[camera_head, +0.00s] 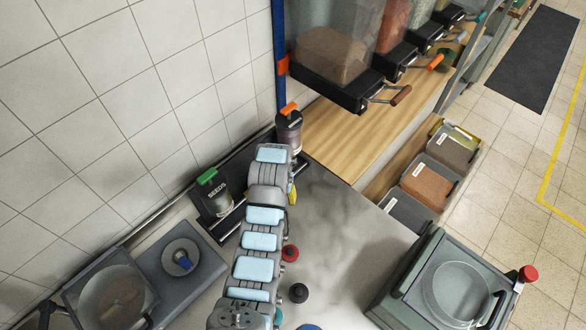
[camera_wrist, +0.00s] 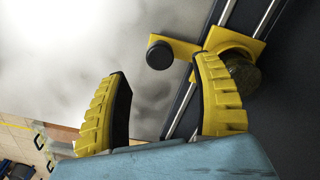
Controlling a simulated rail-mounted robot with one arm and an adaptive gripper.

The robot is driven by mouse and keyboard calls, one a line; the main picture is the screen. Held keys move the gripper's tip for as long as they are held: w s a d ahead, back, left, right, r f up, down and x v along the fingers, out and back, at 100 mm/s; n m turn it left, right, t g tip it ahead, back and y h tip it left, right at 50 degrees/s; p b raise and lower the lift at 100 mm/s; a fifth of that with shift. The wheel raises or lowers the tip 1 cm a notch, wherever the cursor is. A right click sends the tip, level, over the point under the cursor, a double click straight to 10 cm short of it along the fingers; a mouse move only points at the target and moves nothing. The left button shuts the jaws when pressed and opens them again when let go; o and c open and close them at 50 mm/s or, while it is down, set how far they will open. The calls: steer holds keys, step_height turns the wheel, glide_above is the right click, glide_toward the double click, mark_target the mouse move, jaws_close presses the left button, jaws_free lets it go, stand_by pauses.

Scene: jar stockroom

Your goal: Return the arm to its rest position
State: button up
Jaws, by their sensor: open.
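My arm reaches up the middle of the head view, over the grey counter (camera_head: 340,225). My gripper hides mostly behind my wrist there, with only a sliver of yellow finger showing. In the wrist view my gripper (camera_wrist: 164,66) has its two ribbed yellow fingers wide apart, with nothing held between them. A yellow piece with a black round knob (camera_wrist: 160,54) shows beyond the fingertips. A dark greenish round thing (camera_wrist: 243,76) sits partly behind the right finger; whether they touch is unclear.
A green-lidded seeds jar (camera_head: 219,197) and an orange-topped jar (camera_head: 289,130) stand on the dark rack near the wall. Dispensers (camera_head: 335,88) hang above a wooden shelf. A scale (camera_head: 122,297) is lower left, a grey-green machine (camera_head: 455,290) lower right. Red and dark knobs (camera_head: 290,253) lie beside my arm.

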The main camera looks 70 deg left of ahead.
stand_by(0.3)
step_height(320, 180, down, 6)
steer(key=shift+r+b, duration=0.1)
steer(key=shift+b, duration=0.55)
steer(key=shift+f, duration=0.2)
steer(key=shift+w+a+r, duration=0.1)
steer(key=shift+w, duration=0.05)
